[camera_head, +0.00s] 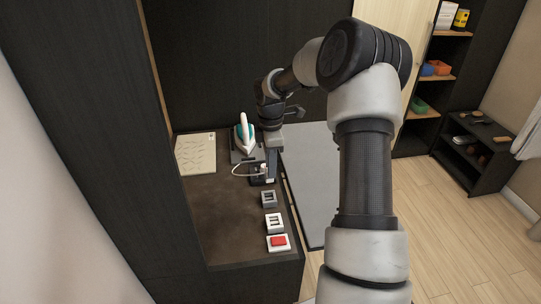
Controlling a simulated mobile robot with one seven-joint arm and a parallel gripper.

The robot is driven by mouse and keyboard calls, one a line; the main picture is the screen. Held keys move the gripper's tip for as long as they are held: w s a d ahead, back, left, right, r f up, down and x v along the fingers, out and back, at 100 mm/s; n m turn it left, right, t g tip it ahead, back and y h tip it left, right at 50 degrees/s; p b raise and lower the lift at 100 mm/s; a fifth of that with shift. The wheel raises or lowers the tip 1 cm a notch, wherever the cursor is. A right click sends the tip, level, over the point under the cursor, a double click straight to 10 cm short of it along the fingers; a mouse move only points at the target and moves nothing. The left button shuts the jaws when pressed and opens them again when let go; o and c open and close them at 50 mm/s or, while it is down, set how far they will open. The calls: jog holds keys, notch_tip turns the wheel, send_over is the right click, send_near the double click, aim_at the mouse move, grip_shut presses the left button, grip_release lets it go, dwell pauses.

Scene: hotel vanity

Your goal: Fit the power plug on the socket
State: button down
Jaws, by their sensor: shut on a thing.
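My gripper (268,175) points down over the dark vanity top near its right edge, shut on the power plug (263,167), a small pale piece largely hidden by the fingers. A white cord (240,167) curves out to the left from it. A dark base (257,181), which looks like the socket, is just below the gripper. I cannot tell whether the plug touches it or is in it.
A white and teal iron (244,135) stands behind the gripper. A printed sheet (195,153) lies at the back left. Toward the front are a grey switch block (268,199), a white one (273,223) and a red-button one (278,242). The vanity top (225,215) is clear at front left.

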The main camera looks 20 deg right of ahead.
jog(key=s+a+f, duration=0.1)
jog(key=s+f, duration=0.1)
jog(key=s, duration=0.6)
notch_tip(320, 180, down, 7)
jog(key=b, duration=0.3)
jog(key=shift+w+r, duration=0.15)
jog(key=shift+w, duration=0.15)
jog(key=shift+f+b, duration=1.3)
jog(key=shift+f, duration=0.8)
dwell(1.5)
jog(key=c, duration=1.5)
grip_release()
jog(key=shift+o, duration=0.2)
notch_tip(320, 180, up, 18)
jog(key=shift+f+p, duration=0.2)
jog(key=shift+p, duration=0.1)
